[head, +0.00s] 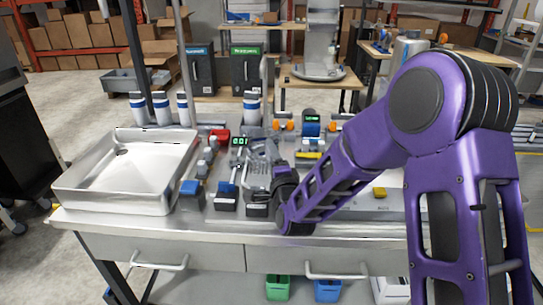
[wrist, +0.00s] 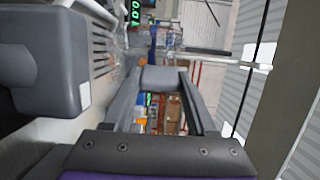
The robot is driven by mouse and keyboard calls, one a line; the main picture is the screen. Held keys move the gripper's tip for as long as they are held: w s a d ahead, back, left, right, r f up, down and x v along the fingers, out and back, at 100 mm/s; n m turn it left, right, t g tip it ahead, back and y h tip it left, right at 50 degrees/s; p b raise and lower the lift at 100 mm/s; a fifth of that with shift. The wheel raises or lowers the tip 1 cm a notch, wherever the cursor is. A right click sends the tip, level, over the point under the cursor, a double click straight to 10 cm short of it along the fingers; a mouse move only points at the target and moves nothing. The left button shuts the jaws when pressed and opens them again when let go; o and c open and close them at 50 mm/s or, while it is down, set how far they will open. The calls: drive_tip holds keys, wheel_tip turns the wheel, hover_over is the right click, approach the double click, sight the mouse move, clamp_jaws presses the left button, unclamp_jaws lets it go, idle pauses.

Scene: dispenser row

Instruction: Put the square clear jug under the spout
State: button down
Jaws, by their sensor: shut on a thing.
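My gripper (head: 268,172) reaches in from the right over the middle of the steel bench, in front of the green-digit display (head: 240,142). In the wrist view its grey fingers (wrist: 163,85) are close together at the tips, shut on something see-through. The square clear jug is hard to make out; faint clear edges (wrist: 168,38) show just beyond the fingertips and seem to be it. The display also shows in the wrist view (wrist: 136,12), turned on its side. The spout cannot be clearly told in either view. A large grey housing (wrist: 50,65) is close on the left of the wrist view.
An empty steel tray (head: 130,172) covers the bench's left end. Orange knobs and another display (head: 311,117) stand right of centre, near my arm.

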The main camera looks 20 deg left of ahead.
drive_tip(key=shift+f+b, duration=0.55)
drive_tip(key=shift+b, duration=0.15)
drive_tip(key=shift+c, duration=0.6)
unclamp_jaws()
